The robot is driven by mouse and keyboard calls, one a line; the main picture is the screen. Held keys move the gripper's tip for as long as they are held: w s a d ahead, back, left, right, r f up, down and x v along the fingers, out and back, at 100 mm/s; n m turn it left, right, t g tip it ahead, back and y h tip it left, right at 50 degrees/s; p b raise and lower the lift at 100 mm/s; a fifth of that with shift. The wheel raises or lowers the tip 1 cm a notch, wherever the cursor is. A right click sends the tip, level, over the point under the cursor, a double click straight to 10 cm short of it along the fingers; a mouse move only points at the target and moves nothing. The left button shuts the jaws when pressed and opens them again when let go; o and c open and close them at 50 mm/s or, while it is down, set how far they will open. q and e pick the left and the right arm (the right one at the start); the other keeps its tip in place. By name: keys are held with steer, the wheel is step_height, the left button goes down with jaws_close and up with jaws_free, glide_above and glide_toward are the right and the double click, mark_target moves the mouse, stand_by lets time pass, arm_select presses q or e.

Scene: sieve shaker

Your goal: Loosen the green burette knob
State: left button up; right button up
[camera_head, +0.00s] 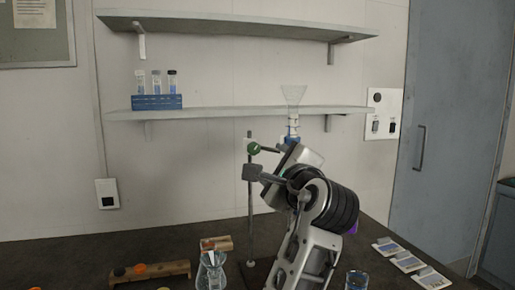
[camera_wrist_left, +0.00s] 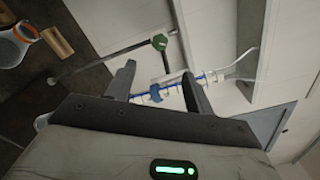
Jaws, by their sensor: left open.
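The green burette knob (camera_head: 254,149) sits near the top of a thin metal stand rod (camera_head: 250,205). In the left wrist view the green knob (camera_wrist_left: 159,42) shows beyond the fingertips, apart from them. The burette (camera_head: 293,124), with a clear funnel top (camera_head: 293,95), stands upright to the right of the knob; its lower part is hidden behind my arm. My left gripper (camera_head: 288,153) is just right of and below the knob; its fingers are hard to see there. In the left wrist view my left gripper (camera_wrist_left: 160,84) is open, with the blue-and-white burette (camera_wrist_left: 170,87) showing across the space between its fingers.
A grey clamp block (camera_head: 252,172) sits on the rod below the knob. A flask (camera_head: 211,270), a wooden rack (camera_head: 150,272) and a beaker (camera_head: 357,280) stand on the dark bench. Flat trays (camera_head: 407,262) lie at right. A shelf (camera_head: 220,112) runs behind.

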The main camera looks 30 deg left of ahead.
mark_target(255, 149)
arm_select(q)
steer(key=p+x, duration=0.2)
steer(key=x, duration=1.1)
steer(key=shift+w+a+p, duration=0.2)
steer(key=shift+w+p, duration=0.05)
steer(key=shift+p, duration=0.05)
steer(key=c, duration=1)
